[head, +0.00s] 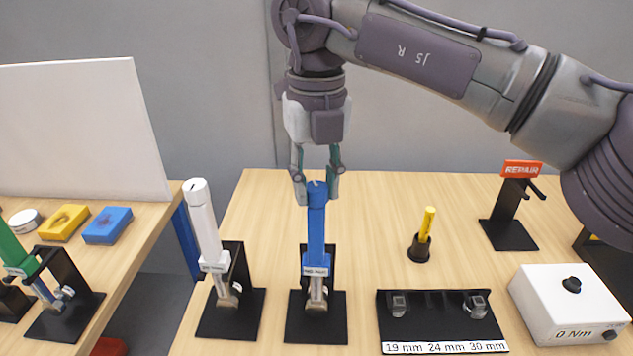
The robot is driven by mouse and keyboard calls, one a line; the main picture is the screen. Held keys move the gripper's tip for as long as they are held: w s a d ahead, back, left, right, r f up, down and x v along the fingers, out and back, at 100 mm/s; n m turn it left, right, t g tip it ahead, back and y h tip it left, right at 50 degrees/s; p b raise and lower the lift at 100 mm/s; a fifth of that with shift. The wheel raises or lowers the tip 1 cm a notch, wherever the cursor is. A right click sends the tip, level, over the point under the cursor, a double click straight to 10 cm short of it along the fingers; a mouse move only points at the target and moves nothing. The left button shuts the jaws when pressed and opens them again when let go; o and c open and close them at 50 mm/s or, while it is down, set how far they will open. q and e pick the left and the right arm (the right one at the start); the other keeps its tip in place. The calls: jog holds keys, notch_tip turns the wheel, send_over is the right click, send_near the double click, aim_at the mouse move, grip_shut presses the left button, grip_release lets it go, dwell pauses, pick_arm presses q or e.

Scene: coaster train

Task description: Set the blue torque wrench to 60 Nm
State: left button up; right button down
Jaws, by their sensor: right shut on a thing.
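The blue torque wrench (316,232) stands upright, handle up, in a black stand (301,330) on the wooden table. My right gripper (317,190) comes down from above and is shut on the top end of the blue handle, with a finger on each side. A label sits low on the wrench's shaft, but its setting is too small to read. My left gripper is not in view.
A white wrench (203,225) stands close by on the left. To the right are a yellow tool (428,222), a socket rack (440,325), a white box reading 0 Nm (560,300) and a REPAIR stand (508,225). A gap separates the left table (120,262).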

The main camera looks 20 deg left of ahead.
aim_at(316, 187)
dwell(0.3)
jog(key=c, duration=0.8)
grip_release()
notch_tip(316, 187, up, 12)
jog(key=shift+r, duration=0.1)
jog(key=shift+s, duration=0.1)
